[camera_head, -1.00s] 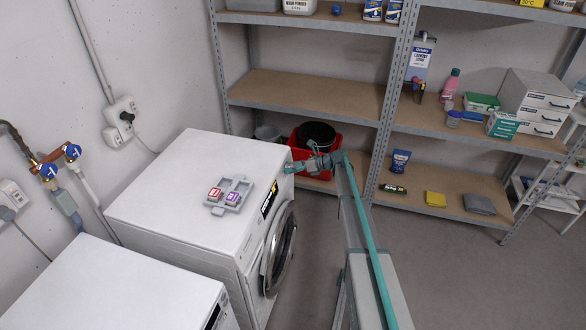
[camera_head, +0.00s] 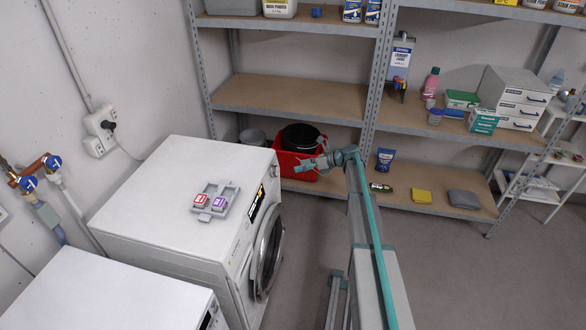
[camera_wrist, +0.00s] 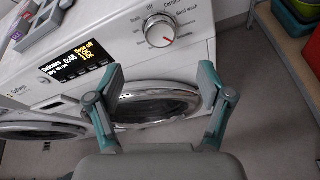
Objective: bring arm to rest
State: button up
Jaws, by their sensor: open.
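My gripper (camera_head: 307,167) is at the end of my raised arm, to the right of the far washing machine (camera_head: 170,185). In the wrist view my gripper (camera_wrist: 160,85) is open, its two fingers wide apart with nothing between them. Beyond the fingers is the machine's front, with its lit display (camera_wrist: 75,60), its dial (camera_wrist: 160,30) and its round door (camera_wrist: 155,105). The fingers appear apart from the machine.
A grey tray (camera_head: 229,200) with a red and a purple box is on the far machine. The near machine (camera_head: 120,295) is at lower left. Behind my gripper, a red basket (camera_head: 283,160) is on the metal shelving (camera_head: 290,97). Floor (camera_head: 450,275) at right is clear.

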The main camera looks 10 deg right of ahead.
jog(key=shift+s+d+r, duration=0.15)
jog(key=shift+d+r, duration=0.05)
jog(key=shift+d, duration=0.15)
dwell(0.3)
jog(key=s+a+f+n+g+h, duration=0.2)
jog(key=s+f+n, duration=0.5)
jog(key=s, duration=0.4)
jog(key=s+a+f+n+g+h+b, duration=0.1)
jog(key=s+a+f+n+g+h, duration=0.3)
jog(key=s+f, duration=0.65)
jog(key=s+f+n+h, duration=0.1)
jog(key=s+f+n, duration=0.55)
jog(key=s, duration=0.65)
jog(key=s+a+f+n+g+h, duration=0.1)
jog(key=s+f+n+g, duration=0.1)
jog(key=s, duration=1)
jog(key=s+a+f+n+g+h+b, duration=0.1)
jog(key=s+n, duration=0.3)
jog(key=s, duration=0.9)
jog(key=s+a+f+n+g+h+b, duration=0.1)
jog(key=s+a+f+n+g+h, duration=0.1)
jog(key=s, duration=1.1)
jog(key=shift+f+n+g+h, duration=0.6)
jog(key=shift+f+n+g, duration=0.1)
jog(key=shift+n, duration=0.15)
